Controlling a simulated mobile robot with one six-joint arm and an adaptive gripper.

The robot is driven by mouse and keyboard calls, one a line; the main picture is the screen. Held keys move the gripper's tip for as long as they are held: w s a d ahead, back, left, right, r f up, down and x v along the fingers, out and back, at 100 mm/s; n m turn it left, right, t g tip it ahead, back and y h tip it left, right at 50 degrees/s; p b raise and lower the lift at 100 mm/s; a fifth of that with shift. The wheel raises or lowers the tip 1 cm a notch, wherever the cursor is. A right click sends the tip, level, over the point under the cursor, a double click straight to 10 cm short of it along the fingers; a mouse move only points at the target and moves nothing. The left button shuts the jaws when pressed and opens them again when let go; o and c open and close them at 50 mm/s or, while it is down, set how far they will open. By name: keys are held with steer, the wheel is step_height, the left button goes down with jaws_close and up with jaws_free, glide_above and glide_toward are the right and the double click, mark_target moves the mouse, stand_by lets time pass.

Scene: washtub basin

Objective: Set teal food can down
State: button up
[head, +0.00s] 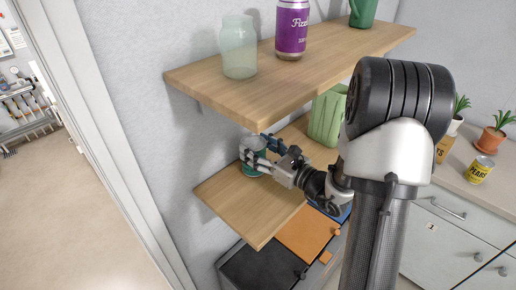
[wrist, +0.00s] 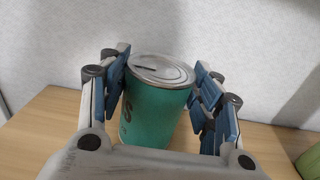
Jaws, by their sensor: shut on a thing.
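The teal food can (wrist: 155,112) stands upright between the fingers of my gripper (wrist: 163,95) in the wrist view, its silver lid facing up. The gripper is shut on it. In the head view the can (head: 250,169) shows partly behind my gripper (head: 257,160), over the left part of the lower wooden shelf (head: 230,210). The can's lower edge is hidden by the gripper, so I cannot tell whether it touches the shelf.
The upper wooden shelf (head: 215,80) is just above my gripper and holds a glass jar (head: 238,48), a purple can (head: 291,28) and a green mug (head: 362,12). A green container (head: 326,117) stands on the lower shelf to the right. The shelf's front left is clear.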

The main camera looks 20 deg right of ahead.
steer(key=o, duration=1.6)
steer(key=shift+f, duration=0.15)
steer(key=shift+c, duration=0.2)
steer(key=shift+s+d+r, duration=0.15)
steer(key=shift+s+r, duration=0.05)
steer(key=shift+r, duration=0.05)
steer(key=p+v, duration=0.1)
steer(key=v, duration=1)
steer(key=shift+s+f, duration=0.1)
steer(key=shift+s, duration=0.2)
